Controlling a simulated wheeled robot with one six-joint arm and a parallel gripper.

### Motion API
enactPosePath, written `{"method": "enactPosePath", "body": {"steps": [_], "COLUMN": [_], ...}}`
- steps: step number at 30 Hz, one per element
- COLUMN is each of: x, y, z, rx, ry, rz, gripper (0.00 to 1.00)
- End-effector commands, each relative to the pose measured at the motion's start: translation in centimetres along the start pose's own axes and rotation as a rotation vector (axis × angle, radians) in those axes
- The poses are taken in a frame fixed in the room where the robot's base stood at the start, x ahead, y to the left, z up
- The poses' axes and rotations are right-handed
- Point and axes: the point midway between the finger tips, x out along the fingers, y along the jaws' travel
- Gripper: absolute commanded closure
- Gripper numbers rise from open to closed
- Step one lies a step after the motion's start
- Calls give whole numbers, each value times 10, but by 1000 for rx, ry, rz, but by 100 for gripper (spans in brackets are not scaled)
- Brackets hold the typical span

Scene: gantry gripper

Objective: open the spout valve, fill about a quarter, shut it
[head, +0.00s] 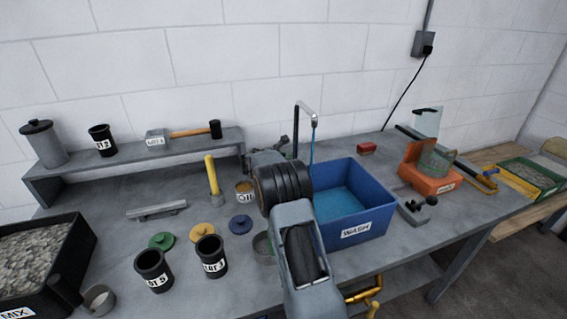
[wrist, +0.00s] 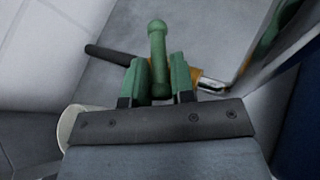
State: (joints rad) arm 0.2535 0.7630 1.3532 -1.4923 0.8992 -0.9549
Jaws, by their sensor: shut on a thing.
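The spout (head: 307,109) is a bent grey pipe at the back of the bench, behind the blue WASH bin (head: 366,228). A thin blue stream (head: 313,142) runs down from its tip into the bin. Blue liquid (head: 338,203) shows inside, below the rim. In the wrist view my gripper (wrist: 156,82) has its green fingers shut on a green round-ended handle (wrist: 157,42), which looks like the valve's lever. In the head view my arm hides most of the gripper and the valve.
An oil tin (head: 244,190) and a yellow-handled tool (head: 212,175) stand left of my arm. Two black pots (head: 154,270) (head: 211,257) and coloured lids sit at the front left. An orange box (head: 430,180) stands right of the bin.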

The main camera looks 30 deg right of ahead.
Motion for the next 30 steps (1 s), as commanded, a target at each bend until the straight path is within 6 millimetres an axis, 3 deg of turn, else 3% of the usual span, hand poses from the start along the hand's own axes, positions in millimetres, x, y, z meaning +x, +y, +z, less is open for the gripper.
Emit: {"method": "enactPosePath", "body": {"steps": [10,11,16,25,30], "x": [0,0,0,-3,-24], "y": [-1,-1,-1,0,0], "z": [1,1,1,0,0], "rx": [-10,-10,-10,-10,-9], "ry": [5,5,5,5,5], "rz": [25,25,24,25,27], "gripper": [100,75,59,58,58]}}
